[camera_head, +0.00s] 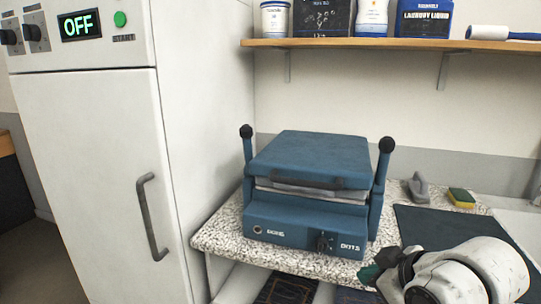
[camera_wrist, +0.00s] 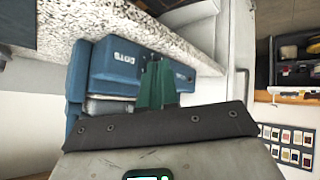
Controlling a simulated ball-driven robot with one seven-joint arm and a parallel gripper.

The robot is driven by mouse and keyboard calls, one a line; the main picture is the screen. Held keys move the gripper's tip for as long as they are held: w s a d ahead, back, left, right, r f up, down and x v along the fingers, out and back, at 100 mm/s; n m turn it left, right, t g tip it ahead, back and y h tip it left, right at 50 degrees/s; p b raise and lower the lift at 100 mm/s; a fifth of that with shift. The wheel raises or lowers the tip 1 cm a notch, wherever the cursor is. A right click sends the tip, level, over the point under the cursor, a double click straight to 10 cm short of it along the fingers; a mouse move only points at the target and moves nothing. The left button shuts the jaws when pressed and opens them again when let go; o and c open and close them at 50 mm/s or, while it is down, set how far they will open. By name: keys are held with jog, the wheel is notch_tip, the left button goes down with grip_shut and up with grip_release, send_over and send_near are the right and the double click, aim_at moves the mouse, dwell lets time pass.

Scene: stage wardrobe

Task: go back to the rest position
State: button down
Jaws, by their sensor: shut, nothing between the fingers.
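My gripper (camera_head: 372,272) shows at the bottom right of the head view, in front of the speckled counter's front edge and to the right of the blue press. Its dark green fingers also show in the wrist view (camera_wrist: 157,84), side by side and shut, with nothing seen between them. A dark cuff with studs crosses the picture below them. The blue press (camera_head: 305,221) stands on the counter with its lid down and a pale layer showing at the seam. In the wrist view the press (camera_wrist: 112,66) appears turned, behind the fingers.
A tall white cabinet (camera_head: 95,170) with an "OFF" display (camera_head: 80,25) stands left, its door shut. The speckled counter (camera_head: 215,238) carries an iron-like grey tool (camera_head: 419,188), a yellow sponge (camera_head: 461,197) and a dark mat (camera_head: 450,224). A wooden shelf (camera_head: 390,44) above holds containers.

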jog(key=s+d+f+m+g+p, duration=0.1)
jog(key=s+f+m+g+p, duration=0.15)
jog(key=s+f, duration=0.6)
jog(key=s+d+f+m+g+h+p, duration=0.1)
jog(key=s+f, duration=0.3)
jog(key=s, duration=0.4)
jog(key=s+d+f+m+g+h+p, duration=0.1)
jog(key=s+d+f+m+g, duration=0.1)
jog(key=s, duration=0.6)
jog(key=s+d+f+m+g+h, duration=0.1)
jog(key=s+d+f+m+g, duration=0.1)
jog(key=s+d+f, duration=0.3)
jog(key=s+f+m, duration=0.1)
jog(key=s+f, duration=0.2)
jog(key=s, duration=0.1)
jog(key=shift+f+h+p, duration=0.25)
jog(key=shift+h+p, duration=0.05)
jog(key=shift+p, duration=0.1)
jog(key=shift+a, duration=0.1)
